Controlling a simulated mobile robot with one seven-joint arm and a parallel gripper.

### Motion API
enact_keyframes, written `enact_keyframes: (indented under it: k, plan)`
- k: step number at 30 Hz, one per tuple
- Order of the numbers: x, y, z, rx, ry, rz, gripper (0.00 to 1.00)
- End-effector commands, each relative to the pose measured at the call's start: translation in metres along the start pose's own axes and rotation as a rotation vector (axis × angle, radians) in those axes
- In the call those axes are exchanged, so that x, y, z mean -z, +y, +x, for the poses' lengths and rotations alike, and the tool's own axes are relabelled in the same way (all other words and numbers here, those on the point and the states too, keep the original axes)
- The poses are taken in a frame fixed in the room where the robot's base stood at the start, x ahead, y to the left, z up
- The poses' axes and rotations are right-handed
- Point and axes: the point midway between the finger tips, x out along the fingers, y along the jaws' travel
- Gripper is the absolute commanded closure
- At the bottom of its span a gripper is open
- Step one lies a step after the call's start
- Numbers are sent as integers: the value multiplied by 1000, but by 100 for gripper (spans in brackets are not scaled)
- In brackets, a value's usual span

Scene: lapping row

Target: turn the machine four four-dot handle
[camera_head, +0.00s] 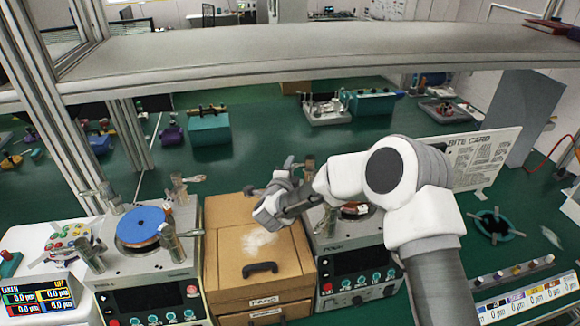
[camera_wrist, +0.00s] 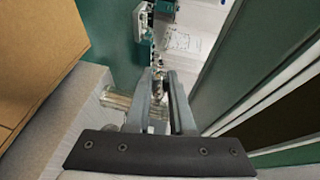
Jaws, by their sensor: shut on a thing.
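My gripper (camera_head: 291,170) is over the left side of the right-hand machine (camera_head: 358,264), a grey box with a dark screen and blue-lit buttons. In the wrist view my gripper's fingertips (camera_wrist: 159,78) are closed on a small metallic piece, which I take to be the handle (camera_wrist: 157,90). A clear and metal post (camera_wrist: 117,100) stands just left of the fingers. My arm and wrist hide much of the machine's top, and no dots on the handle can be made out.
A cardboard box (camera_head: 225,240) with a black pull stands left of this machine. Beyond it is another machine (camera_head: 155,265) with a blue disc (camera_head: 143,225). A grey shelf (camera_head: 300,55) spans above.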

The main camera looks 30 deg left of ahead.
Motion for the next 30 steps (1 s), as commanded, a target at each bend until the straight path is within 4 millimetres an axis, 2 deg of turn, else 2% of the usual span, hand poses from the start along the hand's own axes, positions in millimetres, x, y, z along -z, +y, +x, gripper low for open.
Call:
enact_keyframes:
  k: [23,30]
  plan:
    - [0,-1,0,3,-1,1,100]
    - [2,3,-2,14,-78,-13,100]
